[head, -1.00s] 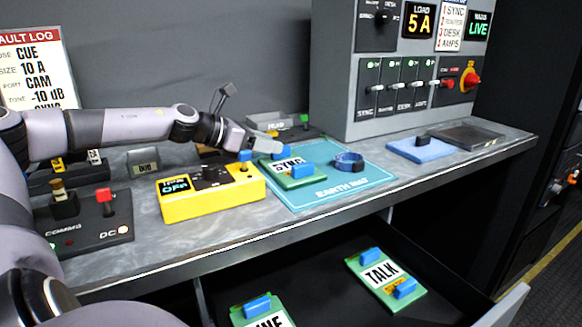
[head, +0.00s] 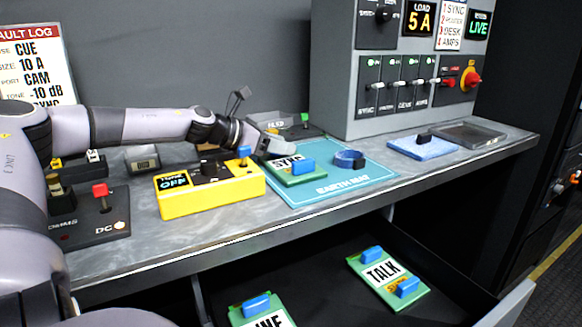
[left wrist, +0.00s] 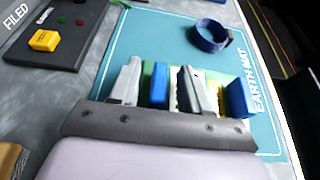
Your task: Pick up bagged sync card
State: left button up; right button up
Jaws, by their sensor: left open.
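The sync card (head: 296,179) is a green card with a white SYNC label and blue tabs, lying on the teal earth mat (head: 345,186). I cannot make out a bag around it. My left gripper (head: 278,149) is at the card's far left end and hides part of it and its far tab. In the left wrist view my left gripper (left wrist: 160,88) is open, with a blue tab (left wrist: 160,82) and green card edge between its fingers. The other blue tab (left wrist: 240,98) is outside the fingers, to the right. My right gripper is not in view.
A yellow tester (head: 210,192) stands close left of the mat. A blue wrist strap (head: 349,158) lies on the mat right of the card. An open drawer below holds a TALK card (head: 386,275) and another card.

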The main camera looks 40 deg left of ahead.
pick_arm(q)
grip_shut()
jog(key=shift+r, duration=0.1)
